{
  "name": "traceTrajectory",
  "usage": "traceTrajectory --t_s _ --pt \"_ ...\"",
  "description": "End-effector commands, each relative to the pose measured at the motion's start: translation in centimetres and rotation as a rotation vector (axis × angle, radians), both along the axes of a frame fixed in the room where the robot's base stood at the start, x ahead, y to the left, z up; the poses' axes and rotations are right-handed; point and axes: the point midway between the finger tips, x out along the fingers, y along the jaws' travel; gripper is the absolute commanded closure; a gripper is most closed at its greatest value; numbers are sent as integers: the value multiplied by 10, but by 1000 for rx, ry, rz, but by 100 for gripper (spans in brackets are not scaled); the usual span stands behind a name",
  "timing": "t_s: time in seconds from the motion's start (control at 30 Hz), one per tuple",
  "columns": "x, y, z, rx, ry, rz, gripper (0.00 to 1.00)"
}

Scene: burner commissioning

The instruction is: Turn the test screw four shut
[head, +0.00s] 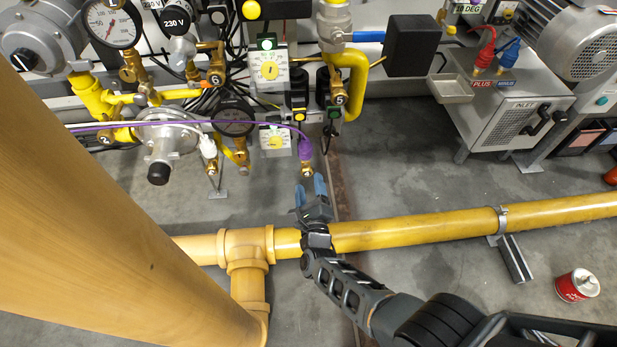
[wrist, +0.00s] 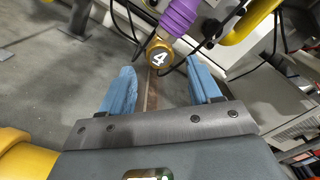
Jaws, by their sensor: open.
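The test screw four is a brass knob (wrist: 160,55) with a white "4" on its end face, in the upper middle of the wrist view. A purple ribbed sleeve (wrist: 180,17) sits directly behind it. In the head view the brass knob (head: 307,169) hangs below the purple sleeve (head: 305,149), at the end of a purple hose. My gripper (head: 312,185) is just below the knob with its blue fingers apart. In the wrist view my gripper (wrist: 161,90) is open and empty, the knob showing ahead between the fingertips and apart from both.
A yellow gas pipe (head: 420,232) runs across under my arm. Gauges, valves and another brass screw marked 6 (head: 215,79) crowd the upper left. A yellow bent pipe (head: 354,85) is near the upper right of the knob. A red can (head: 577,286) stands on the floor at right.

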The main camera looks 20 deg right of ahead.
Motion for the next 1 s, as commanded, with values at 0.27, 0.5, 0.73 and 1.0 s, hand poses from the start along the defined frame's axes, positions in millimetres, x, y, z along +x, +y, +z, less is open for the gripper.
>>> traceTrajectory --t_s 0.27,0.5,0.73,1.0 --pt "-38 13 1 -1 0 3 37" --pt "-44 14 0 1 -1 -1 37" --pt "-44 14 0 1 -1 -1 37" --pt "-48 13 -1 -13 5 4 37"
